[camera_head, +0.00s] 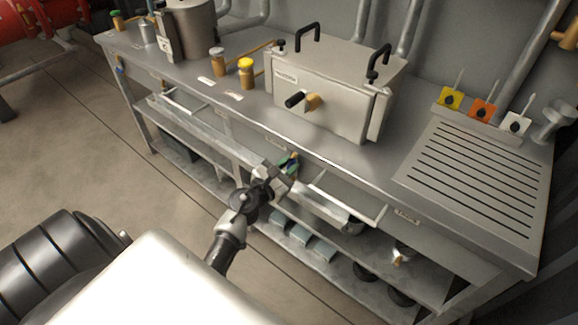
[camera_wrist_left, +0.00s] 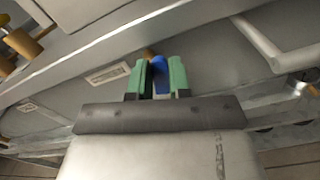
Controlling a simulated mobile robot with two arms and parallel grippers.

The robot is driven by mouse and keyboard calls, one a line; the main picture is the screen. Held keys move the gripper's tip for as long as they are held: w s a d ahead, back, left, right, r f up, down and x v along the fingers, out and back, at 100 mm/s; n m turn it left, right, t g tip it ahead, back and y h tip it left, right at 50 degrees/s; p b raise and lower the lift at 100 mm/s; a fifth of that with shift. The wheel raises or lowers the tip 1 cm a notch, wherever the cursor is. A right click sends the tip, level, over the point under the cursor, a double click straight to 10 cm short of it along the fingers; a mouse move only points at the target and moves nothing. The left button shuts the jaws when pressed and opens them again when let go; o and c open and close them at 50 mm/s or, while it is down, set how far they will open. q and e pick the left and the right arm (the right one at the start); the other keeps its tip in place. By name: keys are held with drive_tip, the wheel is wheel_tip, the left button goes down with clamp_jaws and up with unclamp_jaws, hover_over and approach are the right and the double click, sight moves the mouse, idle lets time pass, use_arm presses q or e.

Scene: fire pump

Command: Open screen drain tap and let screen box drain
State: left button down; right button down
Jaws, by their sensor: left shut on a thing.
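The screen box seems to be the grey metal box (camera_head: 330,88) on the bench, with black handles on top and a label on its front. A brass fitting with a black grip (camera_head: 303,100) sticks out of its front face. My left gripper (camera_head: 289,162) is at the bench's front edge, below and in front of this box. In the left wrist view its green fingers (camera_wrist_left: 160,76) are shut on a blue handle (camera_wrist_left: 159,68), likely the drain tap's. The tap's body is hidden behind the fingers. My right gripper is not in view.
The steel bench (camera_head: 380,170) has a slotted drainboard (camera_head: 478,170) at right and yellow, orange and white tagged switches behind it. Rails and lower shelves lie under the bench. The floor (camera_head: 95,140) at left is clear.

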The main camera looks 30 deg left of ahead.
use_arm(q)
drive_tip(key=a+n, duration=0.1)
drive_tip(key=n, duration=0.2)
drive_tip(key=shift+a+r+n, duration=0.1)
drive_tip(key=shift+a+n, duration=0.25)
drive_tip(key=shift+n, duration=0.05)
drive_tip(key=c, duration=1)
unclamp_jaws()
drive_tip(key=shift+c, duration=0.2)
